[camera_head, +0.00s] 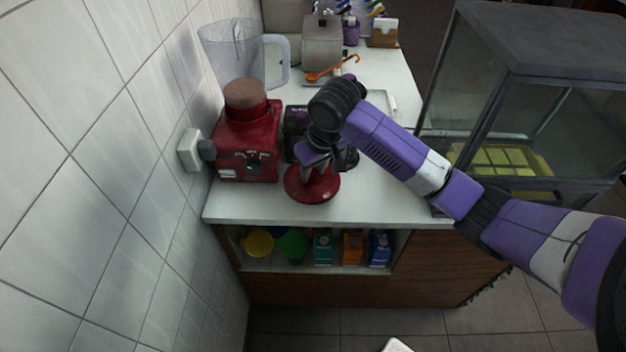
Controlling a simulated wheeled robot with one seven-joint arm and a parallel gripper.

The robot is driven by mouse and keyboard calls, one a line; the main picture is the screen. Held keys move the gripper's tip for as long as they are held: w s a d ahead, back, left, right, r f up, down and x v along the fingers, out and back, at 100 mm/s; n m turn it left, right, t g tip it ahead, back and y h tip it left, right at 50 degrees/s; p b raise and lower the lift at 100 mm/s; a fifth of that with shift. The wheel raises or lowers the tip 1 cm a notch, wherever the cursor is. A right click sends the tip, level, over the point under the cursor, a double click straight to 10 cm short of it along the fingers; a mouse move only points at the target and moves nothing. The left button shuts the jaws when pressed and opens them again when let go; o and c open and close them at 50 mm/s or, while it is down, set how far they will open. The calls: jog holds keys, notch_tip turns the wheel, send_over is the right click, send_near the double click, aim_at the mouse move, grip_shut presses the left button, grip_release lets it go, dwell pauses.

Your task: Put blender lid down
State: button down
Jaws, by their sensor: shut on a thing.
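The blender lid (312,190) is a round red disc at the front of the white counter (380,205). My gripper (316,163) points down over it from above and is shut on its upper middle part. The arm and gripper hide part of the lid's top. I cannot tell whether the lid touches the counter or hangs just above it. The red blender base (247,145) stands to the left of the lid. The clear blender jug (235,50) with its handle shows just behind the base.
A wall socket with a plug (192,150) is at the left. A glass display case (530,120) stands at the right. An orange spoon (330,68) and a grey container (322,45) are farther back. The counter's front edge is close to the lid, with bare counter to its right.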

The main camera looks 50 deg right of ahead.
aim_at(313, 182)
jog(key=shift+f, duration=2.1)
jog(key=c, duration=1)
grip_release()
jog(key=shift+f, duration=0.1)
jog(key=b+v, duration=0.1)
jog(key=v, duration=1.1)
